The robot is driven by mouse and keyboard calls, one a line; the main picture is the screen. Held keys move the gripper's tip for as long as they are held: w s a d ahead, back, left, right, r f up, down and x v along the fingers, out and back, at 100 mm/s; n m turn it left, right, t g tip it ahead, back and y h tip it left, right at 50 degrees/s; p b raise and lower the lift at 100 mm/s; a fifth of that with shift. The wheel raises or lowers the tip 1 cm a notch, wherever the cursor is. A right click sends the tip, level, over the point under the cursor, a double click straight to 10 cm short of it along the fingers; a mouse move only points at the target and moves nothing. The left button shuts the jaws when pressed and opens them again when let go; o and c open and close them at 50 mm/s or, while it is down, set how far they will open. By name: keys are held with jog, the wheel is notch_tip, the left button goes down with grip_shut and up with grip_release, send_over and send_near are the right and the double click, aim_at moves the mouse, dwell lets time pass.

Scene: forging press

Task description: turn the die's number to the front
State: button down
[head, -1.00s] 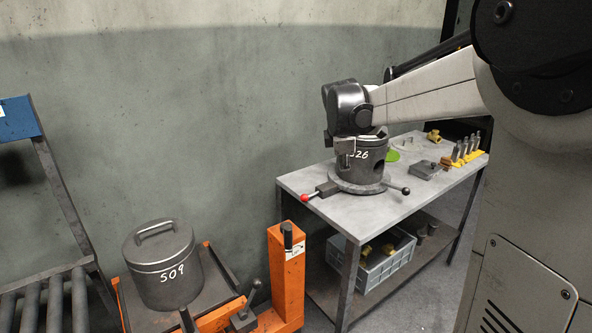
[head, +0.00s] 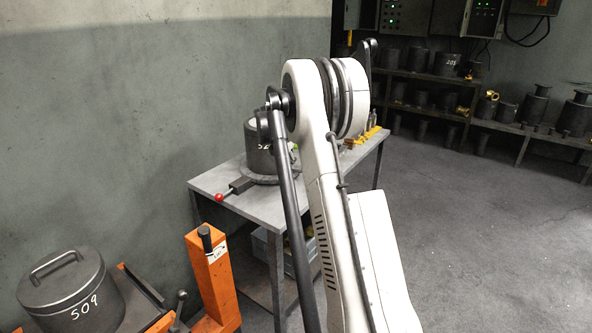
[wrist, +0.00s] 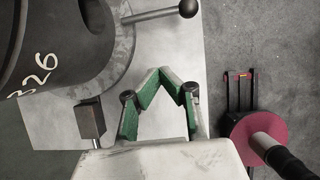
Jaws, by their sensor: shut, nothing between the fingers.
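The dark grey cylindrical die (head: 256,158) stands upright on a round turntable on the workbench (head: 216,180), partly hidden behind my arm. In the wrist view the die (wrist: 70,30) fills the upper left corner, with a white 326 on its side and a dark round hole. The turntable (wrist: 122,55) has a bar with a black ball knob (wrist: 188,8), and a square block (wrist: 90,120) at its lower side. My gripper (wrist: 163,72) has green-padded fingers with tips together, empty, to the right of the die and apart from it. The head view hides my gripper.
A lidded pot marked 509 (head: 72,290) sits at lower left beside an orange post (head: 212,275). A red disc (wrist: 255,135) lies right of my gripper in the wrist view. Shelves with dies (head: 420,90) stand at the back; the floor at right is clear.

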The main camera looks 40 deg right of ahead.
jog(key=x, duration=1)
jog(key=shift+w+d+r+p, duration=0.15)
jog(key=shift+d+r+p, duration=0.15)
jog(key=shift+d, duration=0.3)
jog(key=shift+w+d+r+p, duration=0.15)
jog(key=shift+d+r, duration=0.1)
jog(key=shift+d, duration=0.35)
jog(key=shift+w+d+r, duration=0.1)
jog(key=shift+w+d, duration=0.1)
jog(key=shift+d, duration=0.4)
jog(key=shift+d, duration=0.1)
